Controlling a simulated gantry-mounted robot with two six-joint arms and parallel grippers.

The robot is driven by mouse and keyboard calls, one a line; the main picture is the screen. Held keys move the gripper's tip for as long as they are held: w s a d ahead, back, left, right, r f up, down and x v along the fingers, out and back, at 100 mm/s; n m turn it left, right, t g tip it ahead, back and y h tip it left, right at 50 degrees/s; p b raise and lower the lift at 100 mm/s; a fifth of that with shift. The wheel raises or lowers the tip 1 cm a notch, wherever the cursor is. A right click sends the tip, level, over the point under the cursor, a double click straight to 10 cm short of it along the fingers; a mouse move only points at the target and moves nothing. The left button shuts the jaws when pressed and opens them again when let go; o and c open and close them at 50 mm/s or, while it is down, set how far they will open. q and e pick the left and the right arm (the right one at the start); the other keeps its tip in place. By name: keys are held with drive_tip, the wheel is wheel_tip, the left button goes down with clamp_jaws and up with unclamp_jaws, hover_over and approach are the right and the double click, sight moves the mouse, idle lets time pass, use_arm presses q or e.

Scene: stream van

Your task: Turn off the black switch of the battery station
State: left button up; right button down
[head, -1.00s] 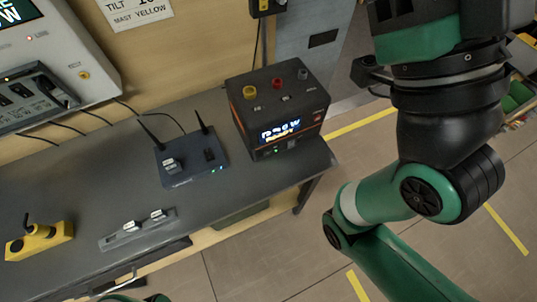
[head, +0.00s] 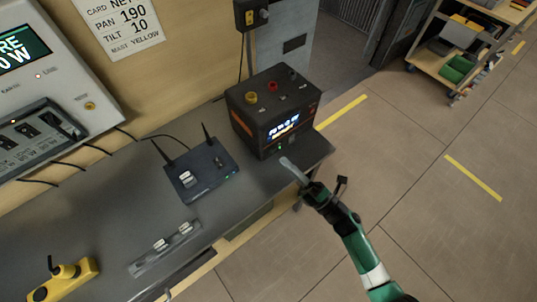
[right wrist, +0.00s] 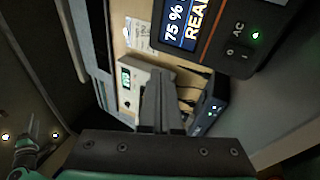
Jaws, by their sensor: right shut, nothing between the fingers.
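The battery station (head: 262,126) is a dark box with orange trim at the bench's right end, its display lit. Its front also shows in the right wrist view (right wrist: 210,50), with a dark switch area (right wrist: 238,50) marked "O", "I" and "AC" beside a lit green light. Which way the switch is set is too small to tell. My right gripper (head: 288,164) is shut and empty, its tips just in front of and below the station's front. In the right wrist view its closed fingers (right wrist: 163,95) point below and left of the switch.
A router (head: 200,172) with two antennas stands left of the station. A grey strip with two switches (head: 165,248) and a yellow device (head: 65,282) lie further left on the bench (head: 115,215). The floor to the right is open, with a cart (head: 470,50) beyond.

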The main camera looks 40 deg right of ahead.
sight(274, 151)
use_arm(q)
drive_tip(key=shift+a+r+p, duration=0.25)
drive_tip(key=shift+r+p, duration=0.1)
drive_tip(key=shift+r, duration=0.15)
use_arm(e)
drive_tip(key=s+d+f+m+g+h, duration=0.2)
drive_tip(key=s+f+m+h, duration=0.1)
drive_tip(key=s+f, duration=0.4)
wheel_tip(274, 151, down, 2)
drive_tip(key=shift+s+f+m+g+h, duration=0.1)
drive_tip(key=shift+s+m+g+h, duration=0.2)
drive_tip(key=shift+s+m+h, duration=0.15)
use_arm(q)
drive_tip(key=shift+y, duration=0.3)
use_arm(e)
drive_tip(key=shift+w, duration=0.15)
drive_tip(key=w+b, duration=0.1)
drive_tip(key=w, duration=0.3)
drive_tip(key=w+r+b, duration=0.1)
drive_tip(key=w, duration=0.4)
drive_tip(key=w+r, duration=0.1)
drive_tip(key=w, duration=0.3)
drive_tip(key=shift+w+d+b, duration=0.4)
use_arm(q)
wheel_tip(274, 151, down, 3)
drive_tip(key=shift+r, duration=0.15)
